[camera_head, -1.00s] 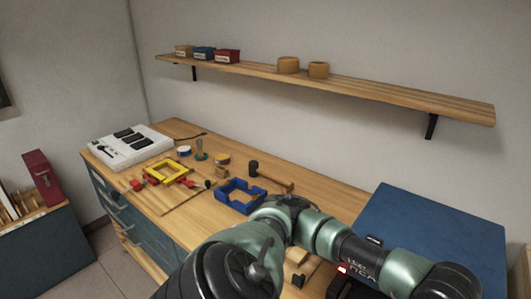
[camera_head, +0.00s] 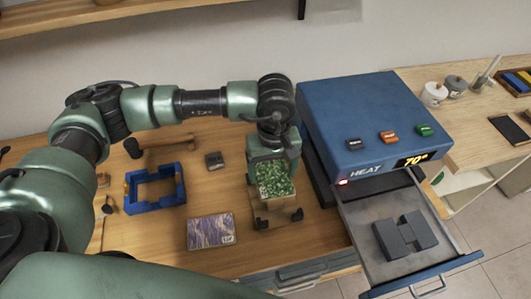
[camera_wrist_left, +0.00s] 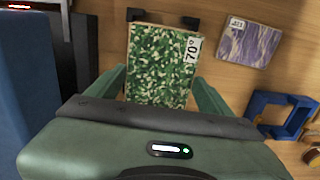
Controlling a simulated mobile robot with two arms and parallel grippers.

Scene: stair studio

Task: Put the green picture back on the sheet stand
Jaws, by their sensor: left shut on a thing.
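The green picture (camera_head: 275,181) is a mottled green and white sheet with a small label; the label reads 70° in the left wrist view, where the picture (camera_wrist_left: 157,65) fills the space between my fingers. My left gripper (camera_head: 273,163) is shut on it by its sides, and it also shows in the left wrist view (camera_wrist_left: 160,90). The sheet stand (camera_head: 283,217), wooden with black corner pieces, is directly below the picture and largely hidden by it. I cannot tell whether the picture touches the stand. My right gripper is not in view.
A blue heat press (camera_head: 350,105) reading 70° stands close right, its drawer (camera_head: 370,225) pulled out with a grey block inside. A purple picture (camera_head: 211,232) lies left of the stand. A blue frame (camera_head: 156,188) and a mallet (camera_head: 165,142) are farther left.

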